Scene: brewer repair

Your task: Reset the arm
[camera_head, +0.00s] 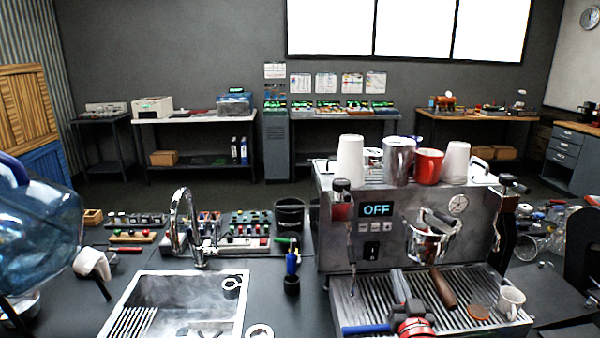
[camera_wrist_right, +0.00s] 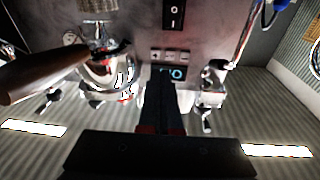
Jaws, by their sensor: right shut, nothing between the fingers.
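My right gripper (camera_head: 399,274) is low in front of the espresso machine (camera_head: 335,240), over its drip tray (camera_head: 345,300). Its dark fingers (camera_wrist_right: 160,95) are shut together and empty, and they point at the machine's front panel. The display (camera_head: 377,210) reads OFF; in the right wrist view it shows upside down, just past the fingertips. The portafilter (camera_head: 428,245) sits under the group head with its brown handle (camera_head: 443,288) outward, to the right of my gripper. In the wrist view the handle (camera_wrist_right: 40,75) is close on the left. My left gripper is not in view.
Cups and a metal pitcher (camera_head: 399,160) stand on the machine. A small white cup (camera_head: 510,302) and a brown disc (camera_head: 479,312) are on the drip tray. A sink (camera_head: 125,300) with a tap (camera_head: 187,215) is left. A blue water bottle (camera_head: 35,225) fills the left edge.

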